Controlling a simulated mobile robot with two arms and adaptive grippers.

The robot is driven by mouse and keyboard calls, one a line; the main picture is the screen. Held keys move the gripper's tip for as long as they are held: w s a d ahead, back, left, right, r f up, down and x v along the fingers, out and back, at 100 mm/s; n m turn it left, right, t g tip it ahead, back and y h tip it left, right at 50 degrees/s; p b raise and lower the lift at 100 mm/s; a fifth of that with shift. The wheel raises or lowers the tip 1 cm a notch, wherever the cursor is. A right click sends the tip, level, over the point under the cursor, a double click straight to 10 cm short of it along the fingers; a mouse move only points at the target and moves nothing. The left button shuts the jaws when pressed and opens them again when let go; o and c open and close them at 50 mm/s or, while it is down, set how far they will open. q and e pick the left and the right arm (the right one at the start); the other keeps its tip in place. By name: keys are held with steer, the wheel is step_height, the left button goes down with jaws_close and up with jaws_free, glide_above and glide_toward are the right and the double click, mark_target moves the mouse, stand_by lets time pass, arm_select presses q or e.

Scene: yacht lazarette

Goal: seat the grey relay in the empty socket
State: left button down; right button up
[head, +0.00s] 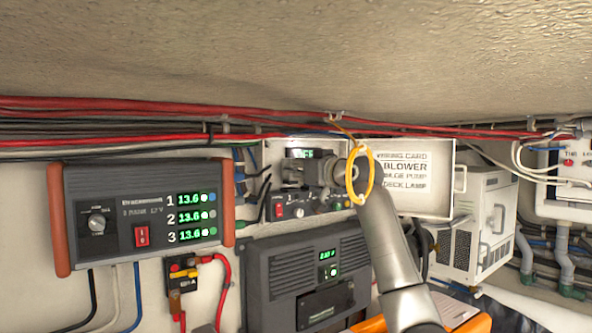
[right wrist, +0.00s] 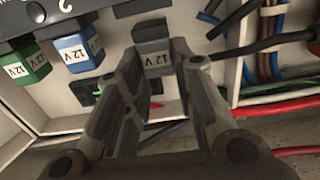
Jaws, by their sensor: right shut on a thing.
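The grey relay (right wrist: 153,42), a small block marked 12 V, is between the fingertips of my right gripper (right wrist: 158,62) in the right wrist view. The gripper is shut on it. In the head view my right gripper (head: 305,172) reaches into the open wall box (head: 252,210) and hides the relay there. A blue relay (right wrist: 78,50) and a green relay (right wrist: 27,62) stand in a row beside the grey one. The empty socket is not clear; the fingers cover that area. My left gripper is not seen.
The box's open lid (head: 437,203) carries a wiring card, right of my arm. A yellow ring (head: 371,178) hangs by a cord in front of my wrist. Blue and brown wires (right wrist: 262,50) run close to the fingers. A three-channel charger (head: 150,215) is at left.

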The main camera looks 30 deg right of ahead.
steer(key=shift+f+b, duration=0.6)
steer(key=shift+f, duration=0.3)
steer(key=o, duration=1)
steer(key=shift+o, duration=0.2)
steer(key=shift+s, duration=0.1)
steer(key=s+d, duration=0.1)
steer(key=s, duration=1)
steer(key=shift+s+d, duration=0.3)
steer(key=shift+s, duration=0.05)
steer(key=shift+f, duration=0.1)
